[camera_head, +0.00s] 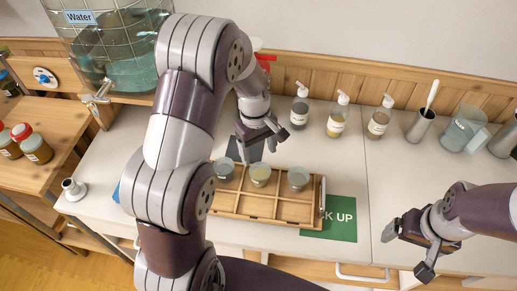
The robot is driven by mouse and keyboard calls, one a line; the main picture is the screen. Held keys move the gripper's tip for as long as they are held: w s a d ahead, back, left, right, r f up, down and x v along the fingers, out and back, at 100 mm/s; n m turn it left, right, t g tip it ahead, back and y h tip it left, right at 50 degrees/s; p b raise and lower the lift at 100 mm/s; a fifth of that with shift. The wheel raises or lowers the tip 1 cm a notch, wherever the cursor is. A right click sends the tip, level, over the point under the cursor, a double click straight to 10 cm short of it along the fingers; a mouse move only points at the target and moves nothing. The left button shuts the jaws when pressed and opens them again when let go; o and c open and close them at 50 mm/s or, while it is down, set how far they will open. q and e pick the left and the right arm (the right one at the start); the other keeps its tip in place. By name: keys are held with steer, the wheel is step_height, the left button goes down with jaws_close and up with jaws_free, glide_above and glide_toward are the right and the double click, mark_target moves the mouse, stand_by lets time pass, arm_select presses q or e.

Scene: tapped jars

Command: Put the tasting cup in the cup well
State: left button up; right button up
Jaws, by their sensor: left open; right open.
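A wooden tray (243,209) with compartments stands on the white counter. Three small cups sit in its back row: a grey-blue one (224,170) at left, one with yellowish contents (260,175) in the middle, and a grey one (298,178) at right. The front compartments that show look empty. I cannot tell which cup is the tasting cup or which compartment is the cup well. My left gripper (262,144) is open and empty above the back of the tray, behind the middle cup. My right gripper (408,252) is open and empty over the front right of the counter.
Pump bottles (337,117), a steel beaker (420,127) and a pitcher (457,136) line the back. A water dispenser (115,50) stands back left. My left arm hides the counter's left middle.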

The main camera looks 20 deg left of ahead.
arm_select(q)
steer(key=s+d+r+m+t, duration=0.1)
steer(key=s+r+m, duration=0.1)
steer(key=s+m, duration=0.3)
steer(key=s+d+r+m+t+y, duration=0.1)
steer(key=s+r+m, duration=0.2)
steer(key=s+m, duration=0.3)
steer(key=shift+s+d, duration=0.3)
steer(key=shift+s, duration=0.35)
steer(key=shift+s, duration=0.15)
